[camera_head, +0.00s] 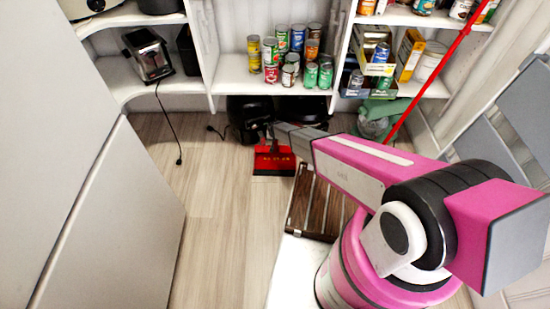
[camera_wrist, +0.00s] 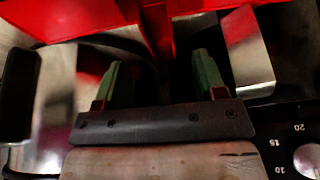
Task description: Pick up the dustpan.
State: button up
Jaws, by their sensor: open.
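The red dustpan (camera_head: 273,161) lies on the wooden floor in front of the lower shelf. In the wrist view its red surface (camera_wrist: 75,15) fills the top edge, and a narrow red part (camera_wrist: 158,30) extends down between the lines of my fingers. My gripper (camera_wrist: 160,75) is open, with its two green-tipped fingers apart and nothing clearly held between them. In the head view my gripper is just behind the dustpan, small and partly lost against dark items. Whether the fingers touch the dustpan cannot be told.
Dark appliances (camera_head: 248,112) sit close behind the dustpan under the can shelf (camera_head: 235,78). A brown slatted rack (camera_head: 318,205) lies to its right. A red pole (camera_head: 425,88) leans at the right near a green item (camera_head: 375,125).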

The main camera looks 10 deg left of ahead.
aim_at(275, 143)
jog(key=x, duration=0.6)
jog(key=shift+w+a+f, duration=0.1)
jog(key=shift+w+f, duration=0.05)
jog(key=shift+w, duration=0.15)
jog(key=c, duration=1.2)
